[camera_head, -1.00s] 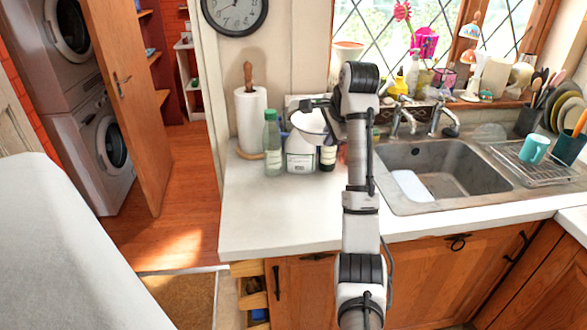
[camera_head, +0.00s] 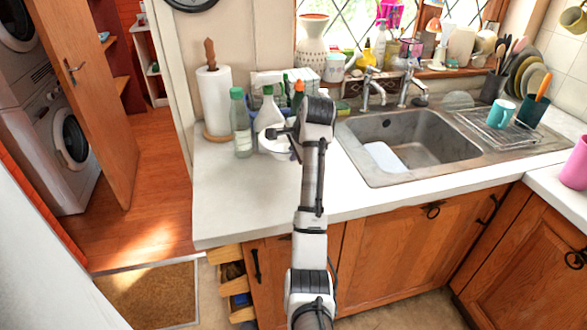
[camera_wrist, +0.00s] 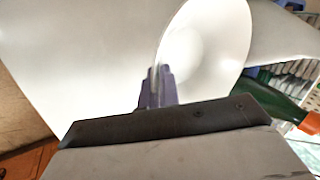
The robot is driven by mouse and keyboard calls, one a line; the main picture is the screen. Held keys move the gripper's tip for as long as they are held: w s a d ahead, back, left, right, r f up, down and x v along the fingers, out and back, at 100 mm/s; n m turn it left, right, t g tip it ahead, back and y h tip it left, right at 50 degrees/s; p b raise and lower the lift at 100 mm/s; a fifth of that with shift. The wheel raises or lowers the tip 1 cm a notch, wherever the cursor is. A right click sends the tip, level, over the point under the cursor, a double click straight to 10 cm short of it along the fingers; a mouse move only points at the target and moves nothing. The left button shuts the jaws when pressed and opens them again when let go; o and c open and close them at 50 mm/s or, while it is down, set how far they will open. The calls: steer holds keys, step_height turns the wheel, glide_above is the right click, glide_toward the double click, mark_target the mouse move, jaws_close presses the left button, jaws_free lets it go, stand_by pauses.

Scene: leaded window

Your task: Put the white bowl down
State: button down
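The white bowl (camera_head: 272,147) is low over the left part of the white counter (camera_head: 245,205), in front of the bottles. My gripper (camera_head: 283,133) is at its rim and hides part of it. In the wrist view the bowl (camera_wrist: 205,45) shows its round, pale inside. The dark fingers of my gripper (camera_wrist: 157,85) are closed on the near rim, one each side of the wall. I cannot tell whether the bowl's base touches the counter.
A paper towel roll (camera_head: 214,100) is at the back left. The sink (camera_head: 430,135) is to the right. The counter's front left is clear.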

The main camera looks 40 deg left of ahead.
steer(key=shift+f+p, duration=0.6)
steer(key=shift+f, duration=2.35)
steer(key=c, duration=1.6)
jaws_free()
steer(key=shift+f, duration=0.15)
steer(key=shift+c, duration=0.2)
steer(key=b+v, duration=0.2)
steer(key=v, duration=0.5)
steer(key=shift+b, duration=0.4)
steer(key=p+v, duration=0.2)
steer(key=v, duration=0.3)
steer(key=shift+w+p, duration=0.2)
steer(key=shift+p, duration=0.15)
steer(key=shift+s, duration=0.15)
